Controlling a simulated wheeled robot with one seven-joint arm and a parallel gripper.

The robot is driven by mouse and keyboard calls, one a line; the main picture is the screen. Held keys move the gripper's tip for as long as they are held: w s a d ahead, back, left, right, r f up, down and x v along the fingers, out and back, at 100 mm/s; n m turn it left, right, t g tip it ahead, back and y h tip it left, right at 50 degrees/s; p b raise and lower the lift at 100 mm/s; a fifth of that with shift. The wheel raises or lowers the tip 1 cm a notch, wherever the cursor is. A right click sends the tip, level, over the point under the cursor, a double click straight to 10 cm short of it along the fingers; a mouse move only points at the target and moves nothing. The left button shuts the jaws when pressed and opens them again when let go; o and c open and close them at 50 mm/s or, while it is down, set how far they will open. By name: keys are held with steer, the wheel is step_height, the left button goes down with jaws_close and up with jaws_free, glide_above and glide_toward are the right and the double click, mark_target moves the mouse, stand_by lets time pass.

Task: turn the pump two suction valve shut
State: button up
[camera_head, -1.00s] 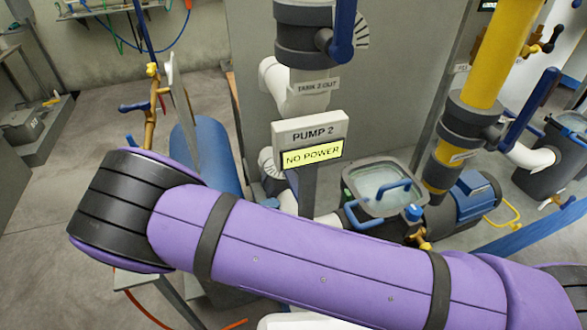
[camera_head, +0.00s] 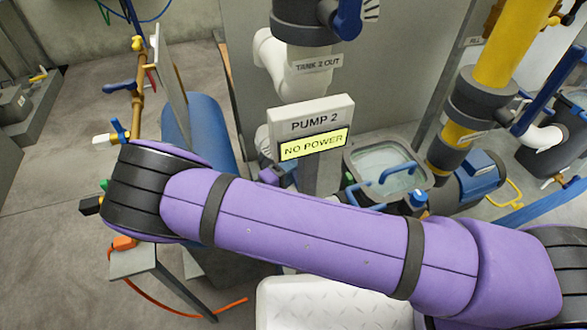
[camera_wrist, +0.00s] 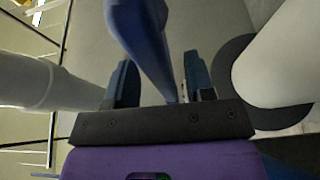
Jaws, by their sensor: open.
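My gripper (camera_wrist: 158,65) is open in the wrist view, with its two dark blue-grey fingers apart. A blue lever handle (camera_wrist: 143,40) comes down from the top and runs between the fingers; I cannot tell whether either finger touches it. In the head view my purple arm crosses the lower half, and the open fingers cannot be made out. The PUMP 2 sign (camera_head: 310,125), reading NO POWER, stands behind the arm. Pump two's glass-lidded strainer (camera_head: 385,167) is to its right. The suction valve cannot be picked out for certain in the head view.
In the wrist view, white pipes stand left (camera_wrist: 50,88) and right (camera_wrist: 280,60) of the gripper. In the head view another blue-handled valve (camera_head: 347,18) is on the TANK 2 OUT pipe (camera_head: 312,80). A yellow pipe (camera_head: 512,40) rises at right. Open floor (camera_head: 60,210) lies left.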

steer(key=shift+w+d, duration=0.4)
steer(key=shift+d, duration=0.2)
steer(key=shift+c, duration=0.5)
jaws_close()
